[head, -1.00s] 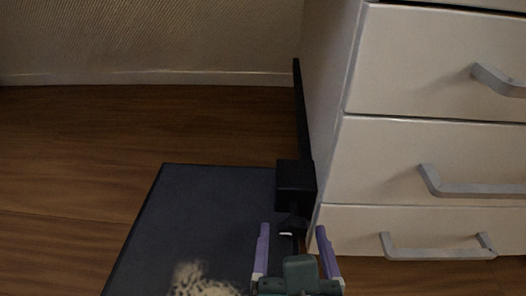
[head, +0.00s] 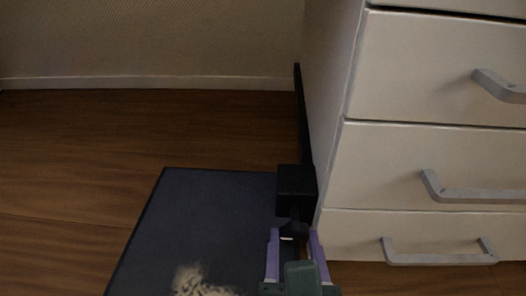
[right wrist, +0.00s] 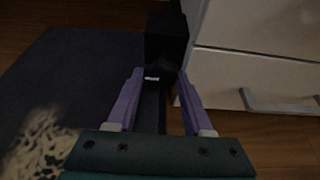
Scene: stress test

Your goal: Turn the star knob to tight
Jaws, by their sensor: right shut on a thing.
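The star knob (head: 293,214) is small and black, on the near side of a black block (head: 296,188) beside the drawer cabinet. In the right wrist view the knob (right wrist: 161,71) sits below the block, with a short white mark near it. My right gripper (head: 293,234), with purple fingers and a dark green body, is shut on the knob, one fingertip on each side. It also shows in the right wrist view (right wrist: 161,76). The knob's dark shape makes its turn angle hard to read. My left gripper is not in view.
A white drawer cabinet (head: 440,75) with grey handles (head: 475,190) stands close on the right. A dark flat panel (head: 195,215) lies left of the knob, with a pale mottled patch (head: 195,281) at its front. Wooden floor (head: 80,170) is clear at the left.

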